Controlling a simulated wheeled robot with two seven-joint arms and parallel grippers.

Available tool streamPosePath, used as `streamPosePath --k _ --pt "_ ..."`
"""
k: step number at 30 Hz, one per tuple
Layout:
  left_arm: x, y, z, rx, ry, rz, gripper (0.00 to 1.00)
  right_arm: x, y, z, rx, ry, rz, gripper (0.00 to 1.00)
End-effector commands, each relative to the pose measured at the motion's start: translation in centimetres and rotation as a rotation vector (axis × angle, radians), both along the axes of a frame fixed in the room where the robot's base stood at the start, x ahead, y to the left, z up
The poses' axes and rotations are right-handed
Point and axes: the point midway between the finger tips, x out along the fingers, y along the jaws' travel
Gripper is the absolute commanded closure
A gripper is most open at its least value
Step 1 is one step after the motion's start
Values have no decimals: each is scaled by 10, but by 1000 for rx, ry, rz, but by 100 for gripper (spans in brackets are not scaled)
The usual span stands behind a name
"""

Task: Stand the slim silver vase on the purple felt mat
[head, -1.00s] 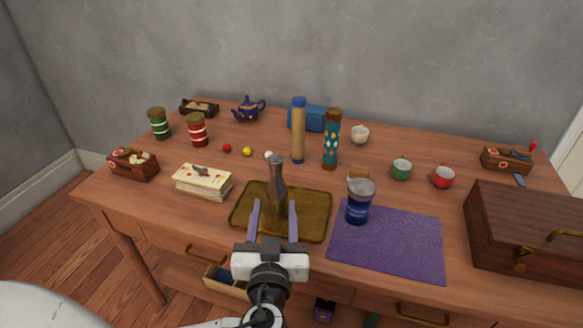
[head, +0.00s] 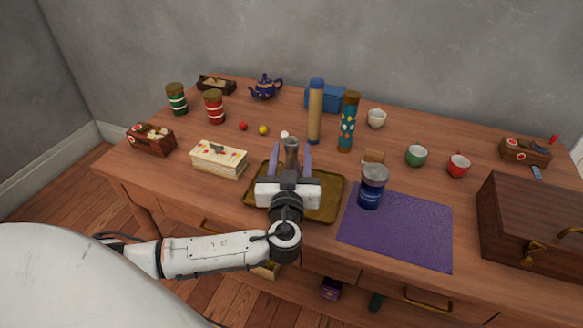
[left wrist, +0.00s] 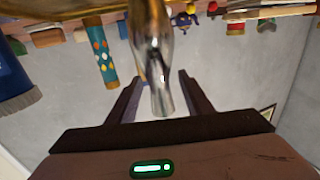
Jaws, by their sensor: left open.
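The slim silver vase (head: 291,153) stands upright on the brass-coloured tray (head: 327,197). In the left wrist view the vase (left wrist: 154,50) shows upside down, its neck between the finger lines. My left gripper (head: 290,160) is open, its two purple-grey fingers on either side of the vase. The fingers show apart from the vase in the left wrist view (left wrist: 157,90). The vase's lower part is hidden behind my gripper in the head view. The purple felt mat (head: 398,235) lies flat to the right of the tray. My right gripper is not in view.
A wooden chest (head: 530,220) stands right of the mat. Tall cylinders (head: 316,112) stand behind. Most of the mat is clear.

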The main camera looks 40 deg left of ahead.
Motion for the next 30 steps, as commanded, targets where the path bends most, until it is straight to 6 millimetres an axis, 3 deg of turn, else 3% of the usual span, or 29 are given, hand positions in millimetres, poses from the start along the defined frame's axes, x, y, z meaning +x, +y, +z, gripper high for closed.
streamPosePath --k 4,12,22,30 --pt "0 0 0 1 1 0 57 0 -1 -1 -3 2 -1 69" --pt "-1 0 0 0 1 0 100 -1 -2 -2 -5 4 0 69" --pt "0 -1 8 0 -2 0 100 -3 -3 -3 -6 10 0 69" --pt "0 -1 60 -4 -7 -1 100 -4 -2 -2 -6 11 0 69"
